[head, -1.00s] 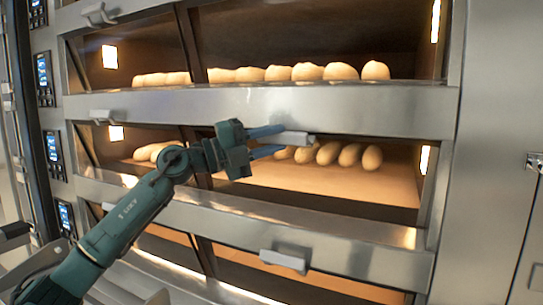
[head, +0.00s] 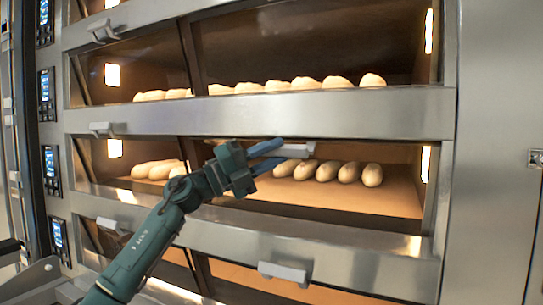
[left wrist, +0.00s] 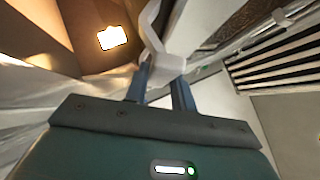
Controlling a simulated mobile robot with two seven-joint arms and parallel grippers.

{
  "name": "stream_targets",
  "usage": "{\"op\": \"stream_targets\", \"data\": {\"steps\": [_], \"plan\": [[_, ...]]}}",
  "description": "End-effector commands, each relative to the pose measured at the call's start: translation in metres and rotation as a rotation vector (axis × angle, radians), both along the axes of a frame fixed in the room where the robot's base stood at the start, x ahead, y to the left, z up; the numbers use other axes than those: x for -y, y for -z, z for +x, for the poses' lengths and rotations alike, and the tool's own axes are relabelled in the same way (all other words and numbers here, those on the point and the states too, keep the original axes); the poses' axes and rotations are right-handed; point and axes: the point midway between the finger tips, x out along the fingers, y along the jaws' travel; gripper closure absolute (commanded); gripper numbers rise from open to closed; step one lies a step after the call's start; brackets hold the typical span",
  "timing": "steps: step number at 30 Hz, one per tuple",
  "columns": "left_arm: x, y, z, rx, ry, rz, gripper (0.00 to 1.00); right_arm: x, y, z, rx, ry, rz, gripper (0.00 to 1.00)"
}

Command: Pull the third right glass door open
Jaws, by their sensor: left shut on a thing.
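My left gripper (head: 272,157) is shut on a pale door handle (head: 297,150) on the right side of the oven front. The handle hangs at the lower edge of a wide steel door rail (head: 330,115). In the left wrist view the two blue fingers (left wrist: 160,88) stand on either side of the white handle (left wrist: 166,65). I cannot tell whether this door stands away from the oven front. My right gripper is in neither view.
Another right handle (head: 285,273) sits on the rail below. Left-column handles (head: 108,129) and blue control displays (head: 47,90) lie at the left. Bread rolls (head: 308,83) and loaves (head: 350,172) lie on lit decks. A plain steel panel (head: 495,120) stands at the right.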

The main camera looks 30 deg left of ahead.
Motion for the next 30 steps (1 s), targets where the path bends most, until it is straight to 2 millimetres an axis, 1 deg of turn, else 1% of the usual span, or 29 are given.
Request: {"op": "stream_targets", "data": {"steps": [2,3,10,20,23,26,30], "plan": [[0.000,0.000,0.000,0.000,0.002,0.001,1.00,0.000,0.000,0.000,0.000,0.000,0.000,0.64],[0.000,0.000,0.000,0.000,0.002,0.001,0.71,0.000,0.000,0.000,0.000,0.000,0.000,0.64],[0.000,0.000,0.000,0.000,0.001,0.001,0.53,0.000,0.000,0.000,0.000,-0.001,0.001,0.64],[0.000,-0.001,-0.001,0.001,0.000,0.000,0.53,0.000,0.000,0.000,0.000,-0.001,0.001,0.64],[-0.003,0.001,-0.003,0.000,-0.001,-0.001,0.53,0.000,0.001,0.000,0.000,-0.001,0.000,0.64],[-0.011,0.007,-0.010,-0.001,-0.003,-0.001,0.53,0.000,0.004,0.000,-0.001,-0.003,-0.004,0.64],[-0.031,0.021,-0.027,-0.004,-0.004,0.001,0.53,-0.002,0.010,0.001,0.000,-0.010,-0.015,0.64]]}}
